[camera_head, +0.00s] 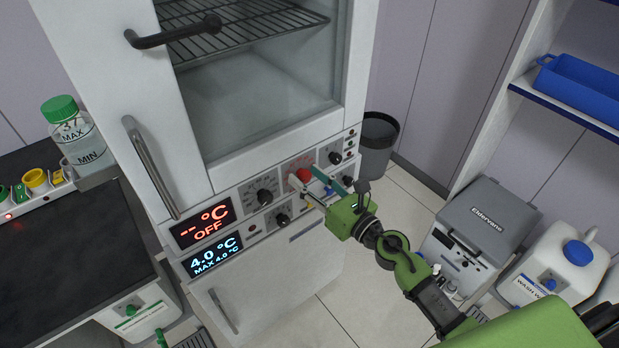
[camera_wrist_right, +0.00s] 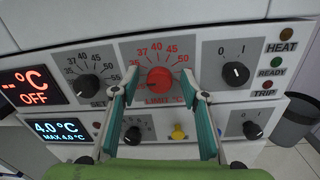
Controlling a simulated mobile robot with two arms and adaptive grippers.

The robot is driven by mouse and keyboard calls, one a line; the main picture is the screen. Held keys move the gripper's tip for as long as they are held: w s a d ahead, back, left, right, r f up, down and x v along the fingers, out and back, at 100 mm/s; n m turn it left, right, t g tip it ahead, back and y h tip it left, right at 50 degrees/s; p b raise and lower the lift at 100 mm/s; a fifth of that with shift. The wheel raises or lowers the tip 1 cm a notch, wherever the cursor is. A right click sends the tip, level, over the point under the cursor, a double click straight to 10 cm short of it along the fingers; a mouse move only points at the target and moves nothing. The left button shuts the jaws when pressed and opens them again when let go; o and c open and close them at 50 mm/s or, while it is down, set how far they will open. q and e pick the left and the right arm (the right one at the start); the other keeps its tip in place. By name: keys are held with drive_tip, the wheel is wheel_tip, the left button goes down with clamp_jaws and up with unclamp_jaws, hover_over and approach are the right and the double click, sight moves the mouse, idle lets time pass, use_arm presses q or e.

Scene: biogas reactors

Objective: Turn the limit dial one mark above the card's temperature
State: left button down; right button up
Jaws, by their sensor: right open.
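The red limit dial (camera_wrist_right: 160,78) sits on a light panel with red marks, readable ones being 40, 45 and 50. Its pointer seems to face the lower left, but I cannot read the exact mark. The dial also shows in the head view (camera_head: 304,174). My right gripper (camera_wrist_right: 159,73) is open, its two fingers either side of the dial; I cannot tell whether they touch it. The gripper also shows in the head view (camera_head: 305,177). My left gripper is not in view.
The black set dial (camera_wrist_right: 89,87) is left of the limit dial, a black 0/1 switch (camera_wrist_right: 236,74) right of it. The displays (camera_wrist_right: 33,87) read OFF and 4.0 °C. A grey bin (camera_head: 377,140) stands at right.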

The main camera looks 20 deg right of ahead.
drive_tip(key=c, duration=1.1)
drive_tip(key=shift+m, duration=0.3)
drive_tip(key=m, duration=0.9)
drive_tip(key=shift+d+p, duration=0.1)
drive_tip(key=shift+p, duration=0.2)
drive_tip(key=m+p, duration=0.1)
drive_tip(key=m, duration=0.3)
drive_tip(key=shift+f+m+t, duration=0.1)
drive_tip(key=shift+m+t, duration=0.2)
drive_tip(key=shift+t, duration=0.1)
drive_tip(key=shift+f+m+h+p, duration=0.1)
drive_tip(key=shift+m+h+p, duration=0.3)
drive_tip(key=shift+m, duration=1.7)
